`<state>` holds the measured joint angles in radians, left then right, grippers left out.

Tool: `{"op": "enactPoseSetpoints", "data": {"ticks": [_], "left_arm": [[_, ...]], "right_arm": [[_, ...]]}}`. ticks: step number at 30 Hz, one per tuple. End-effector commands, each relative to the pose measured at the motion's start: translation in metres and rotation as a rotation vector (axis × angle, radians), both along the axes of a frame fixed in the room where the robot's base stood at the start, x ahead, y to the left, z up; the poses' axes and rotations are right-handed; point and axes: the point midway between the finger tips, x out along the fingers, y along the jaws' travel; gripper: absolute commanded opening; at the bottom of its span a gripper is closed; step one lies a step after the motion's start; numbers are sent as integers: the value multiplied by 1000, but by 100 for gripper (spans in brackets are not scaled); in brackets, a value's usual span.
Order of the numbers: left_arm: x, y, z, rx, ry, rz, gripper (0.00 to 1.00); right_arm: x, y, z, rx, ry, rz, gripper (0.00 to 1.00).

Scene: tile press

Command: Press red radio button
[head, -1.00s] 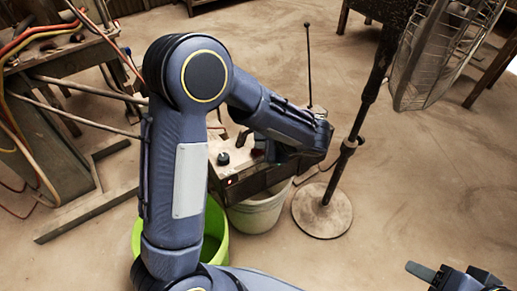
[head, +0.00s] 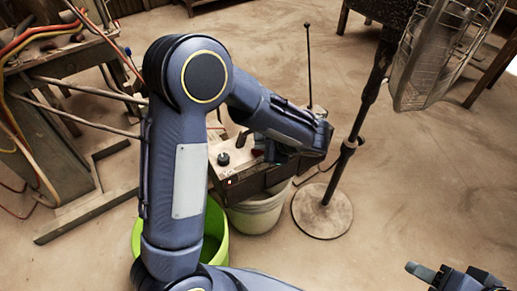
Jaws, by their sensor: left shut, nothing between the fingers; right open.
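The radio (head: 240,186) is a worn box with a tall thin antenna, resting on a pale bucket. A dark round knob (head: 223,159) stands on its top and a small light (head: 229,181) shows on its front edge. My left arm reaches over the right part of the radio. My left gripper (head: 272,153) is at the top of the radio, mostly hidden by my forearm. I cannot make out a red button there or tell whether the fingers touch it. My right gripper (head: 432,272) is open and empty at the lower right, well away from the radio.
A bright green bucket (head: 216,240) stands left of the pale bucket (head: 258,214). A standing fan (head: 440,55) with a round base (head: 322,211) is close on the right. A cluttered bench with cables (head: 50,60) is at the left. Open floor lies right of the fan base.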

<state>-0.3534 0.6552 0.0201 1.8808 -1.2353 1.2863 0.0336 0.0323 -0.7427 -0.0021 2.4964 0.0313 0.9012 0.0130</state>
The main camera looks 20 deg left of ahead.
Motion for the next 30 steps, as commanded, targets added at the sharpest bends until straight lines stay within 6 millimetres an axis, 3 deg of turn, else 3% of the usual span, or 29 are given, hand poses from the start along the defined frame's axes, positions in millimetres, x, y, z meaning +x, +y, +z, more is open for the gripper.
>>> {"op": "enactPoseSetpoints", "data": {"ticks": [30], "left_arm": [[0, 0, -9, -1, 1, 1, 0]], "right_arm": [[0, 0, -7, 0, 0, 0, 52]]}}
